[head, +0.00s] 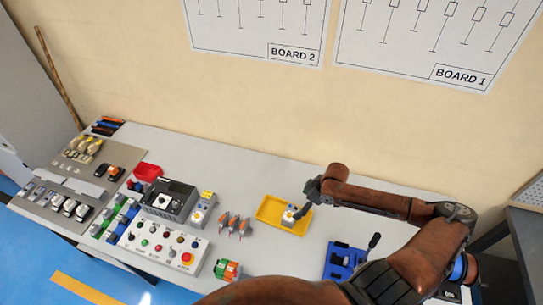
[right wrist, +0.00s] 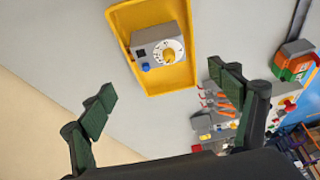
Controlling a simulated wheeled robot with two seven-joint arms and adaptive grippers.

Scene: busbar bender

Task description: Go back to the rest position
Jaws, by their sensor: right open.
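My right arm reaches in from the lower right of the head view. Its gripper (head: 304,211) is above the right part of a yellow tray (head: 266,216). In the right wrist view, the gripper (right wrist: 170,103) has its two green-padded fingers wide apart, with nothing between them. A grey device with a dial (right wrist: 158,55) lies in the yellow tray (right wrist: 184,82), beyond the fingertips and apart from them. The device also shows in the head view (head: 289,218), partly behind the gripper. My left gripper is not in view.
A blue bender with a black lever (head: 344,257) stands right of the tray, near my forearm. A control panel with buttons (head: 163,248), orange-handled parts (head: 234,225), a green-orange block (head: 228,270) and a red bin (head: 147,172) stand left. A wall is behind the table.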

